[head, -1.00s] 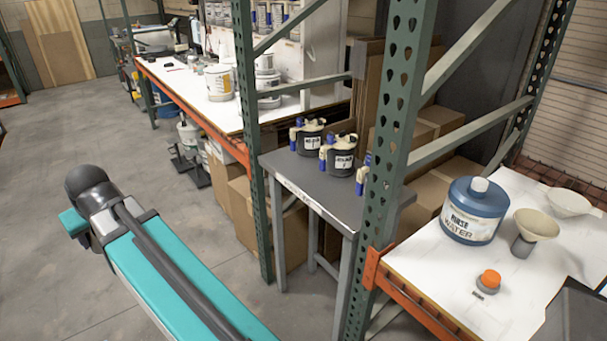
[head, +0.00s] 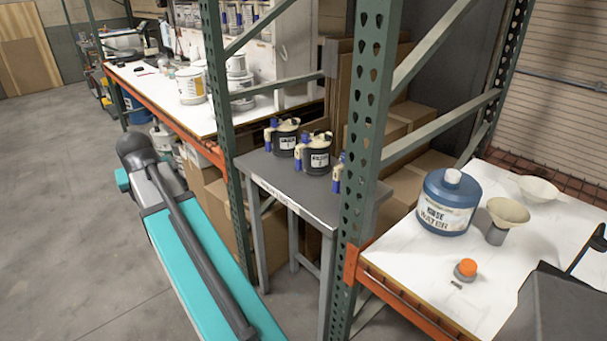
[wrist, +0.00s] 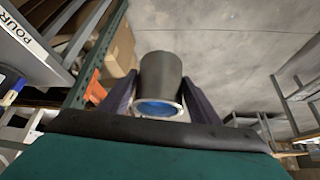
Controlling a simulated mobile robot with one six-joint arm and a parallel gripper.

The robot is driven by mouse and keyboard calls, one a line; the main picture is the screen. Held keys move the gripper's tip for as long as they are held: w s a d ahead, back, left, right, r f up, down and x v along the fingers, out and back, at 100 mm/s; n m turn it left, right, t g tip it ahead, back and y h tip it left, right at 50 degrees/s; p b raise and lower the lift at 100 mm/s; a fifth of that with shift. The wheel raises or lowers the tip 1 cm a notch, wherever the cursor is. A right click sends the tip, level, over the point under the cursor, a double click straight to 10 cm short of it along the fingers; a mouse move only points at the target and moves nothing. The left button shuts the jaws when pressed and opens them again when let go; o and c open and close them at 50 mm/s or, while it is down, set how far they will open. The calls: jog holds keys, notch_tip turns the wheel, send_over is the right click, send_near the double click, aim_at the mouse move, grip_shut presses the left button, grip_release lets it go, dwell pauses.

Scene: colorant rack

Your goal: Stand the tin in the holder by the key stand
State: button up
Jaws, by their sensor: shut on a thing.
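In the wrist view my gripper (wrist: 157,88) is shut on a grey tin (wrist: 161,70). Its two dark fingers press on either side of the tin. The end of the tin facing the camera is blue with a pale rim. The tin is held up in the air, with bare concrete floor behind it. My gripper and the tin do not show in the head view. I cannot make out the holder or the key stand in either view.
A small grey table (head: 300,198) bears several dark canisters (head: 317,152) with blue parts. Green rack posts (head: 367,130) stand close by. A white-topped bench (head: 395,250) at right holds a rinse water jug (head: 447,203), funnels (head: 507,212) and an orange-capped item (head: 467,268). Open floor lies at left.

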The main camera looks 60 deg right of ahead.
jog(key=s+d+m+g+h, duration=0.1)
jog(key=s+d+m, duration=0.2)
jog(key=s+d, duration=0.7)
jog(key=s+d+r+m+g+h, duration=0.1)
jog(key=s+d+m, duration=0.3)
jog(key=s+d, duration=0.6)
jog(key=s+d+m+g+h+b, duration=0.1)
jog(key=s+d+m+g, duration=0.2)
jog(key=s+d, duration=0.6)
jog(key=d+m, duration=0.1)
jog(key=d, duration=1.3)
jog(key=shift+s+d+r, duration=0.15)
jog(key=shift+s+d, duration=0.25)
jog(key=shift+f+p, duration=0.7)
jog(key=shift+f, duration=2.45)
jog(key=shift+f, duration=0.1)
jog(key=shift+f+p, duration=0.4)
jog(key=shift+f, duration=1.35)
jog(key=shift+f, duration=0.15)
